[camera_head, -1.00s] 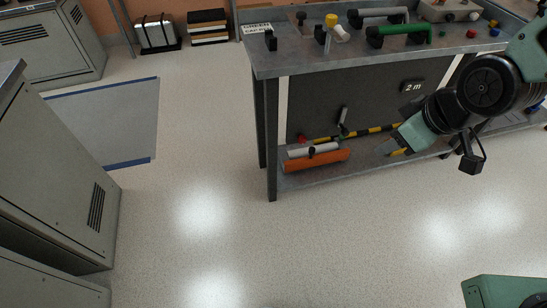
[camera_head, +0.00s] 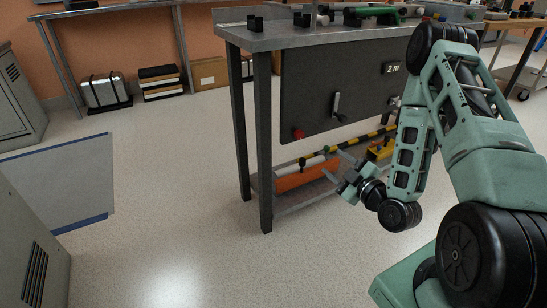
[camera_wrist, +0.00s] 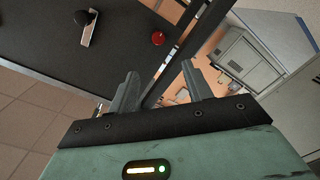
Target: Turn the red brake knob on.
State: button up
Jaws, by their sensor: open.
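The red brake knob (camera_head: 298,134) sits low on the left side of the dark panel (camera_head: 320,85) under the bench top. In the wrist view the red knob (camera_wrist: 158,39) shows on the panel, beyond and above my gripper's fingers. My gripper (camera_head: 337,163) is open and empty, below and to the right of the knob and apart from it. Its two fingers (camera_wrist: 160,88) also show in the wrist view with a clear gap between them. A metal lever (camera_head: 337,108) is mounted on the panel to the right of the knob; it also shows in the wrist view (camera_wrist: 89,27).
A black-and-yellow striped bar (camera_head: 345,143) and an orange cylinder (camera_head: 300,176) lie in the lower shelf area, close to my gripper. The bench's front leg (camera_head: 264,140) stands left of the knob. The floor in front is clear.

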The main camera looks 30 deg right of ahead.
jog(key=b, duration=1)
send_near(301, 136)
jog(key=w+b, duration=0.1)
jog(key=w, duration=0.2)
jog(key=w+b, duration=0.2)
jog(key=w, duration=0.1)
jog(key=w+b, duration=0.2)
jog(key=w, duration=0.1)
jog(key=shift+w+a+f, duration=0.15)
jog(key=shift+w+a, duration=0.05)
jog(key=shift+a, duration=0.1)
jog(key=shift+h, duration=0.3)
jog(key=c, duration=1)
